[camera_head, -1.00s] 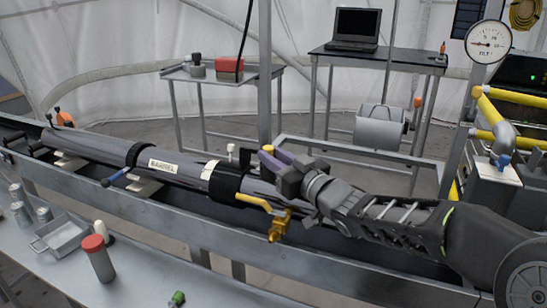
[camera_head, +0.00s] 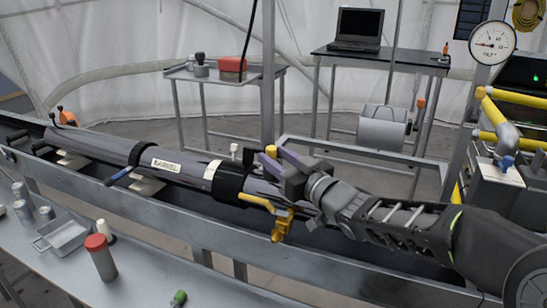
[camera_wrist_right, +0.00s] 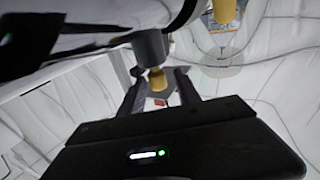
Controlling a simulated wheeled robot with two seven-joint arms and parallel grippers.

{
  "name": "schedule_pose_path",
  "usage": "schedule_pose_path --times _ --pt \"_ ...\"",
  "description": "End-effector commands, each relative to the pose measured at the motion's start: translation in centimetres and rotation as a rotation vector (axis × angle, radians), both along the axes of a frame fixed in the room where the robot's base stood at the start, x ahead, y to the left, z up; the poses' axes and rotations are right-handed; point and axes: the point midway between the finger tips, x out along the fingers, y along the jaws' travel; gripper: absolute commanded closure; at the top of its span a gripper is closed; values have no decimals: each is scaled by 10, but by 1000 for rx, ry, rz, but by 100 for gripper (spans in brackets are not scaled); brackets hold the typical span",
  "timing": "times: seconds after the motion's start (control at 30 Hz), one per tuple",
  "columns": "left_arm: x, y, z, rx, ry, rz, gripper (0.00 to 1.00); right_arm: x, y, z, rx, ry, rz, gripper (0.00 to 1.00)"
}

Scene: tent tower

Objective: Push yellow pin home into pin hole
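The grey tube labelled BARREL (camera_head: 185,168) lies in a long trough, with a dark collar near its right end. A yellow pin (camera_head: 270,150) shows its top just above my right gripper (camera_head: 272,160), at the collar's far side. In the right wrist view the yellow pin (camera_wrist_right: 157,80) sticks out of a grey round boss (camera_wrist_right: 150,47), which I take to be the pin hole. The two dark fingers of the right gripper (camera_wrist_right: 160,90) stand apart on either side of the pin, with gaps visible. How deep the pin sits is unclear. My left gripper is not seen.
A yellow bracket (camera_head: 258,201) hangs on the collar's near side. A white-topped peg (camera_head: 234,149) stands on the barrel. A grey bench (camera_head: 140,274) with a red-capped bottle (camera_head: 102,259) is in front. A dial gauge (camera_head: 491,41) is at the upper right.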

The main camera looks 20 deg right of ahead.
Motion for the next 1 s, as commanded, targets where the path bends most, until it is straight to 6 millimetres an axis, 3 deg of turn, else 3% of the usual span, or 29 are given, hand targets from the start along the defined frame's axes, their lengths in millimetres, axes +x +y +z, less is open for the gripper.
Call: schedule_pose_path --times 0.03,0.43,1.0 --pt "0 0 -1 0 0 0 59 -7 -9 -7 4 16 -18 51" --pt "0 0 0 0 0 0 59 -65 -13 -4 -1 4 -3 51" --pt "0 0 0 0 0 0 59 -70 -12 -4 -1 2 2 51"
